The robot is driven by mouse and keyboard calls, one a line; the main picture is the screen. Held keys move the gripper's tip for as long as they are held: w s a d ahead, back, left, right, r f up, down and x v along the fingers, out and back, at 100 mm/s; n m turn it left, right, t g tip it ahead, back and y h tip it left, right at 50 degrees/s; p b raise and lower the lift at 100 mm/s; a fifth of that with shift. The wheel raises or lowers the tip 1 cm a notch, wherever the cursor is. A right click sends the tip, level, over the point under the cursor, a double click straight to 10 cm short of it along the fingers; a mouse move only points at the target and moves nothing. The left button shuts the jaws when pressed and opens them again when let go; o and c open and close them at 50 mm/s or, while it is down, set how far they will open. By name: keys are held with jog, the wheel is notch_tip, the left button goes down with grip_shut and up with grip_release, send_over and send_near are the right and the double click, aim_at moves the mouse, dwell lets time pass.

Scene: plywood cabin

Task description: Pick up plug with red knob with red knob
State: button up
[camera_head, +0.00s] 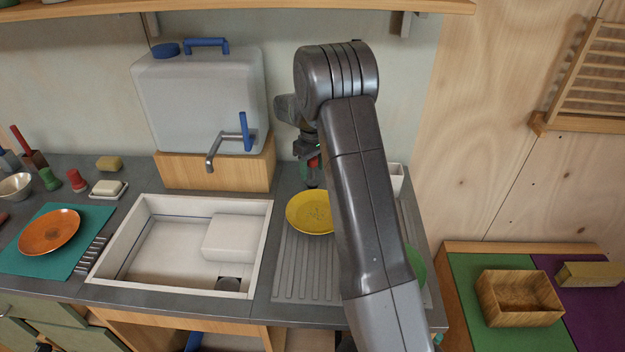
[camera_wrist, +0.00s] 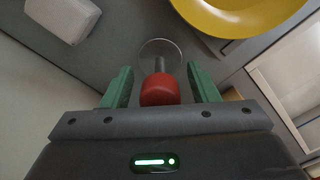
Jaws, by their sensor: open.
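The plug with the red knob (camera_wrist: 160,92) is in the wrist view, with its red knob, a grey stem and a round, thin-rimmed disc beyond. My gripper (camera_wrist: 160,76) is open, with one green finger on each side of the plug. The knob lies between the fingers, with a visible gap on both sides. In the head view my gripper (camera_head: 307,169) is low over the counter behind the yellow plate, partly hidden by my arm. A small patch of red (camera_head: 314,162) shows there at the fingers.
A yellow plate (camera_head: 308,213) sits close by on the grey ridged drainboard (camera_head: 300,268). A white container (camera_head: 396,180) stands at right, partly behind my arm. The white sink (camera_head: 140,245) and the water tank (camera_head: 200,100) with its tap (camera_head: 226,143) are at left.

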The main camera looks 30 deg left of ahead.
grip_shut()
